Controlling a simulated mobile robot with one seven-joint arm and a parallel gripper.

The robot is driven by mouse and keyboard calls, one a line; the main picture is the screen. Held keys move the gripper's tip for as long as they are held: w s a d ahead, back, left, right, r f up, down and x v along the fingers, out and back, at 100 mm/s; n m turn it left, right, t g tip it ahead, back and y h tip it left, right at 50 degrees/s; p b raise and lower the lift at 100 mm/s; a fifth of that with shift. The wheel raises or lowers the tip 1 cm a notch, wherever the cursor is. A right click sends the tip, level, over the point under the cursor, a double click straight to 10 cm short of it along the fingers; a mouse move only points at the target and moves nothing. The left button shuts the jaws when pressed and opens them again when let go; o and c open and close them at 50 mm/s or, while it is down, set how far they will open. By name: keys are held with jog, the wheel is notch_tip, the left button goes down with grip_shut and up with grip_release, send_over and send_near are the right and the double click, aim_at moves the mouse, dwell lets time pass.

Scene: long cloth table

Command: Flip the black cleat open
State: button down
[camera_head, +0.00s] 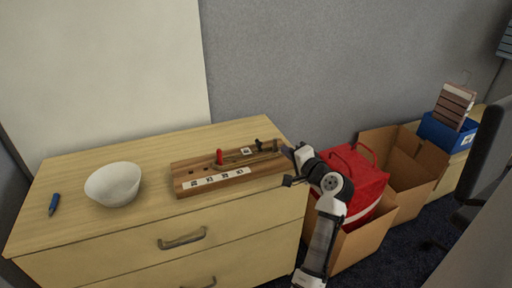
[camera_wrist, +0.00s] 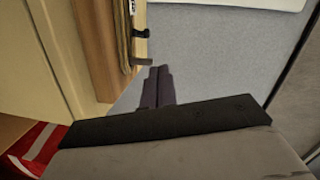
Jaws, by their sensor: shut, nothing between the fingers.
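A wooden board (camera_head: 187,182) lies on the dresser top, with a red peg (camera_head: 219,157), white labels and a cord along its back right part. A small black cleat (camera_head: 258,143) stands near the board's right end; in the wrist view a black piece that looks like it (camera_wrist: 140,33) sticks out from the board's edge. A second, metallic hook-like piece (camera_wrist: 141,62) is below it there. My gripper (camera_wrist: 159,70) is shut and empty, its two dark fingers side by side, just off the board's right end and apart from the hook-like pieces.
A red bag (camera_head: 356,180) sits in a cardboard box (camera_head: 364,240) right of the dresser. A grey wall is behind.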

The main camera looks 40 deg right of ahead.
jog(key=shift+m, duration=0.6)
jog(key=s, duration=0.1)
jog(key=s+d, duration=0.1)
jog(key=s+f, duration=0.1)
jog(key=shift+s+d, duration=0.2)
jog(key=shift+d, duration=0.2)
jog(key=p, duration=0.3)
send_near(258, 145)
jog(key=w+d, duration=0.2)
jog(key=d, duration=0.1)
jog(key=w+d, duration=0.1)
jog(key=d, duration=0.1)
jog(key=shift+r, duration=0.4)
jog(key=shift+w+a+f+p, duration=0.25)
jog(key=shift+w+a+p, duration=0.1)
jog(key=shift+w+a, duration=0.5)
jog(key=shift+w+a+f, duration=0.3)
jog(key=shift+w+a, duration=0.05)
jog(key=shift+w, duration=0.3)
jog(key=shift+a+h+p, duration=0.1)
jog(key=shift+h+p, duration=0.2)
jog(key=shift+p, duration=0.05)
jog(key=shift+a+m+h, duration=0.2)
jog(key=shift+m+h, duration=0.1)
